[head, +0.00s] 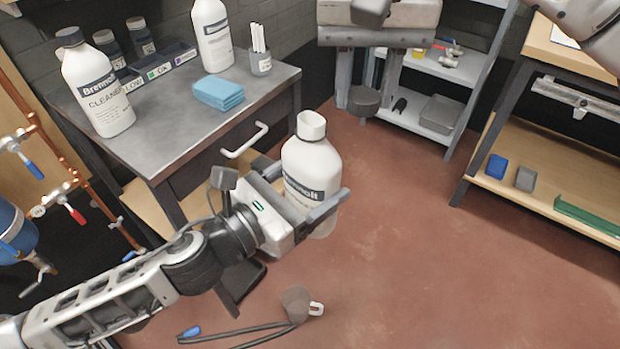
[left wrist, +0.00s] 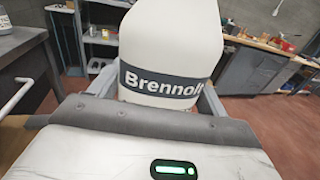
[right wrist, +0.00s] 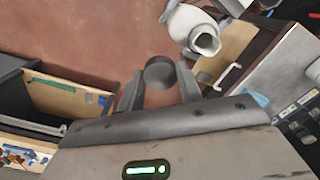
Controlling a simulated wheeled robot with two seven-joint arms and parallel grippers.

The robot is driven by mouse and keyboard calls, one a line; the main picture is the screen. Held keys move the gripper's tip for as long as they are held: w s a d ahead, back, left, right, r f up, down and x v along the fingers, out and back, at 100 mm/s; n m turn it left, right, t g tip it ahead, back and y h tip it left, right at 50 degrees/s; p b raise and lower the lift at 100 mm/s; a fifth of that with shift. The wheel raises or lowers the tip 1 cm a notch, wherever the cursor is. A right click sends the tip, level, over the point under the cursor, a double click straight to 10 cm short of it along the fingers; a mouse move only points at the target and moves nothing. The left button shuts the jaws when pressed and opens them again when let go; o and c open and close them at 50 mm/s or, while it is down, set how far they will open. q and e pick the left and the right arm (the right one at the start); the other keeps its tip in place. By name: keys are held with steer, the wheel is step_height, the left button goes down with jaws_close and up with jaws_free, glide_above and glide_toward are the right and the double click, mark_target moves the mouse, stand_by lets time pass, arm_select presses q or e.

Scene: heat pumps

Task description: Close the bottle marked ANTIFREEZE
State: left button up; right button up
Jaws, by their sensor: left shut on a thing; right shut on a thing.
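A white Brennolt bottle (head: 310,165) stands upright in my left gripper (head: 318,212), which is shut around its body. Its neck is open, with no cap on it; the open mouth (right wrist: 206,41) also shows in the right wrist view. The fingers hide the label's lower part, so ANTIFREEZE is not readable. The left wrist view shows the bottle (left wrist: 155,40) close up. My right gripper (head: 365,90), at the top middle of the head view, points downward. It is shut on a dark round cap (head: 363,101), held between its fingertips (right wrist: 160,73), apart from the bottle.
The metal table (head: 165,130) at left bears a CLEANSER bottle (head: 97,90), another white bottle (head: 213,38), blue cloths (head: 218,93) and a pen cup (head: 260,65). A grey shelf (head: 425,120) stands behind, a workbench (head: 560,190) at right. A mug (head: 297,303) shows at bottom.

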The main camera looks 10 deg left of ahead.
mark_target(311, 119)
steer(key=s+a+r, duration=0.1)
steer(key=a, duration=0.1)
steer(key=a+r, duration=0.2)
steer(key=s+a+r, duration=0.1)
steer(key=a+r, duration=0.1)
steer(key=shift+s+r, duration=0.25)
steer(key=shift+s, duration=0.05)
steer(key=shift+f, duration=0.1)
steer(key=shift+d+f, duration=0.1)
steer(key=shift+f, duration=1.85)
steer(key=shift+f, duration=0.9)
steer(key=shift+f, duration=0.55)
